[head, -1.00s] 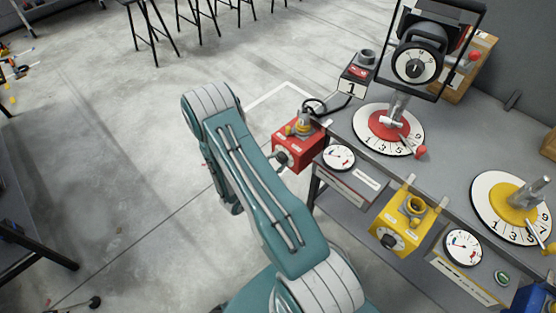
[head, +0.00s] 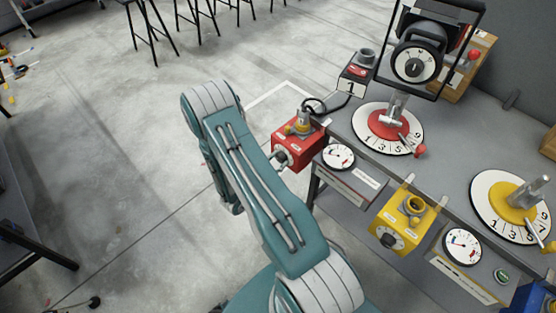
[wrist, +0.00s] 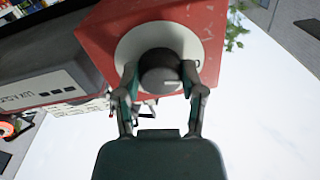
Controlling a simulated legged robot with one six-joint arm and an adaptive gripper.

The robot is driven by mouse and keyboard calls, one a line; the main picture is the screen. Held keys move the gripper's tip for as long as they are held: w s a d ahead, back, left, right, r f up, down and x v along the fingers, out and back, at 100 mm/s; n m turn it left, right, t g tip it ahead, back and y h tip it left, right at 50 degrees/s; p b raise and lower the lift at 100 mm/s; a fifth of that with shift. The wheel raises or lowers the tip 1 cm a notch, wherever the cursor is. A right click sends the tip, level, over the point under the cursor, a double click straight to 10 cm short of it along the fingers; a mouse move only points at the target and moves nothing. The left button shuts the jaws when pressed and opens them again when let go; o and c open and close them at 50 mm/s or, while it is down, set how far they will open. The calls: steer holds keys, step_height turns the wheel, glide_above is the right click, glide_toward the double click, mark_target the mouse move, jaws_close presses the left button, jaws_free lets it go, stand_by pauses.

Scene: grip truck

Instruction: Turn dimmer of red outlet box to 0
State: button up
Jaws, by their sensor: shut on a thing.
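The red outlet box (head: 298,143) is mounted at the table's left front edge in the head view. It also fills the top of the wrist view (wrist: 102,38). Its black round dimmer knob (wrist: 159,72) sits on a pale round plate (wrist: 133,47) with a light pointer mark on the knob's lower right. My gripper (wrist: 160,80) has one finger on each side of the knob and is shut on it. In the head view my teal arm hides most of the gripper, and the knob's dial setting is not readable there.
A yellow outlet box (head: 399,222) stands to the right along the table edge. Two white gauges (head: 338,157) and numbered dials with red (head: 388,127) and yellow (head: 510,202) centres are on the table (head: 455,130). Open concrete floor (head: 120,130) lies left.

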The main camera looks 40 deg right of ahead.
steer(key=shift+w, duration=0.1)
steer(key=o, duration=1.2)
steer(key=shift+c, duration=0.2)
steer(key=s+a, duration=0.1)
steer(key=a, duration=1.1)
steer(key=shift+s+f, duration=0.15)
steer(key=shift+s, duration=0.1)
